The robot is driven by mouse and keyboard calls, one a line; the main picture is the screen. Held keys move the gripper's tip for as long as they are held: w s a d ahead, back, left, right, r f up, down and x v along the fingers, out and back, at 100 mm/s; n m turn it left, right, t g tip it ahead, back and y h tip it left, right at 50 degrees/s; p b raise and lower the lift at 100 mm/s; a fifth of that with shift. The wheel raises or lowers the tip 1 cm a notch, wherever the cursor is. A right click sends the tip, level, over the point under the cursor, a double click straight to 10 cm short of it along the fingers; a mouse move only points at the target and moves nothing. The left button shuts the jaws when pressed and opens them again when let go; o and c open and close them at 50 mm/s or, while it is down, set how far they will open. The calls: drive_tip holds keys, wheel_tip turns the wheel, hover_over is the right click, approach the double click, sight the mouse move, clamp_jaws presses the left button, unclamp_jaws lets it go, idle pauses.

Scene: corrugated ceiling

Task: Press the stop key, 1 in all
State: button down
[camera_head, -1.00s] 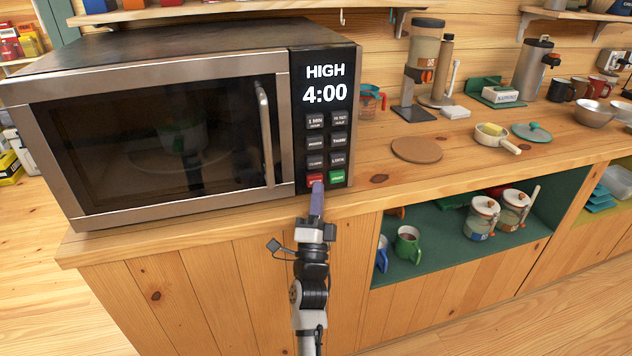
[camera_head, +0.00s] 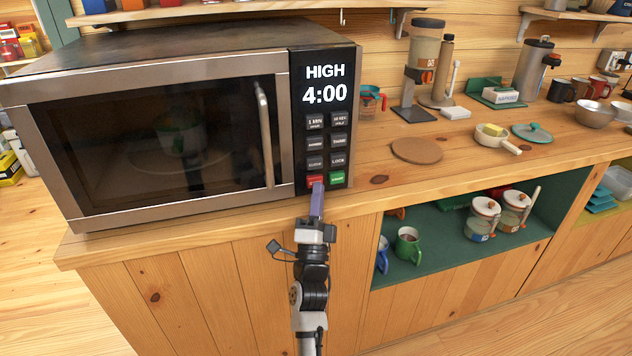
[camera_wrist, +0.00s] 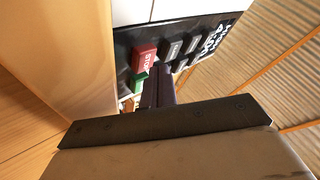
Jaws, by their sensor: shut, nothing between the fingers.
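The microwave (camera_head: 180,60) stands on the wooden counter, its door closed. Its display (camera_head: 325,86) reads HIGH 4:00. The red stop key (camera_head: 314,180) is at the bottom left of the key panel, beside the green key (camera_head: 337,178). In the wrist view the red key (camera_wrist: 146,55) shows the word STOP, with the green key (camera_wrist: 138,82) next to it. My gripper (camera_head: 317,187) is shut and empty, its purple fingers just in front of the red key's lower edge. It also shows in the wrist view (camera_wrist: 158,78). I cannot tell whether the tips touch the key.
The door handle (camera_head: 265,135) is left of the panel. A round cork mat (camera_head: 417,150) lies on the counter to the right, with a grinder (camera_head: 424,70) behind it. An open shelf with mugs (camera_head: 408,243) and jars (camera_head: 483,218) is below the counter.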

drive_tip(key=shift+w+a+r, duration=0.25)
drive_tip(key=shift+a, duration=0.15)
drive_tip(key=shift+s+d+f, duration=0.1)
drive_tip(key=shift+s+d, duration=0.2)
drive_tip(key=shift+s, duration=0.45)
drive_tip(key=shift+s+d+f, duration=0.15)
drive_tip(key=shift+s+d, duration=0.2)
drive_tip(key=shift+s, duration=0.4)
drive_tip(key=shift+s+d+f, duration=0.1)
drive_tip(key=shift+s+d, duration=0.2)
drive_tip(key=shift+s, duration=0.45)
drive_tip(key=shift+s+f, duration=0.1)
